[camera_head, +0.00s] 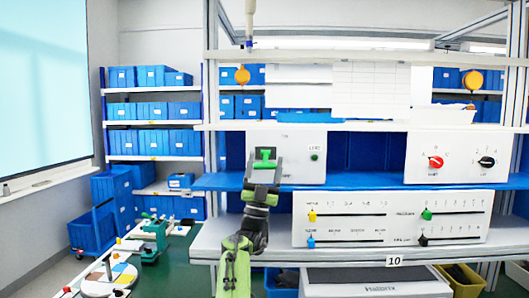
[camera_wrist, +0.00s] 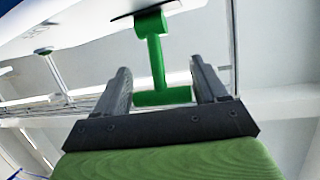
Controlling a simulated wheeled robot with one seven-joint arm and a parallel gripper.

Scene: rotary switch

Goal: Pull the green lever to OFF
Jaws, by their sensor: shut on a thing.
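The green lever (camera_head: 265,154) is on the white upper-left panel (camera_head: 300,140), partly hidden by my gripper (camera_head: 265,163). In the wrist view, the lever (camera_wrist: 156,60) has a round pivot on the panel, a stem and a crossbar at its free end. My gripper (camera_wrist: 160,82) has one dark finger on each side of the crossbar and is shut on it. The panel labels around the lever are too small or covered to read.
A small green knob (camera_head: 315,157) is right of the lever. A panel with red (camera_head: 436,162) and black (camera_head: 487,161) rotary knobs is further right. A slider panel (camera_head: 390,230) is below. A blue shelf edge (camera_head: 350,181) runs beneath the upper panels.

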